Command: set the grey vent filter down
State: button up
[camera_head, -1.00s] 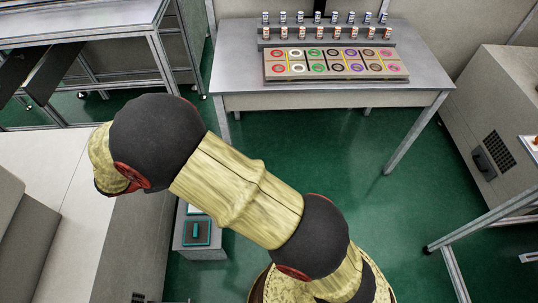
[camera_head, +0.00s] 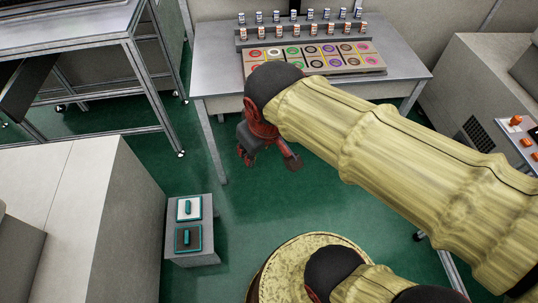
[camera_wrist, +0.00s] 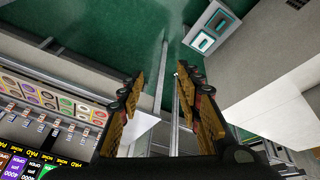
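A grey panel with a teal frame and teal handle (camera_head: 188,238), which looks like the grey vent filter, lies on top of a low grey box (camera_head: 195,260) on the floor. A white panel with a teal frame (camera_head: 189,208) lies just behind it on the same box. The box top also shows small at the top right of the wrist view. My gripper (camera_head: 268,157) is up and right of the box, in front of the table, apart from both panels. In the wrist view its fingers (camera_wrist: 158,80) are spread with nothing between them.
A metal table (camera_head: 215,75) at the back holds a board of coloured rings (camera_head: 345,62) and rows of small cans. A pale cabinet (camera_head: 85,190) stands left of the box. Green floor (camera_head: 255,205) is clear between box and table. A control panel (camera_head: 518,135) is at right.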

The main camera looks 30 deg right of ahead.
jog(key=s, duration=0.1)
jog(key=s+m+t, duration=0.1)
jog(key=s+r+m, duration=0.1)
jog(key=s, duration=0.1)
jog(key=shift+d+y, duration=0.3)
jog(key=shift+d, duration=0.05)
jog(key=shift+r, duration=0.1)
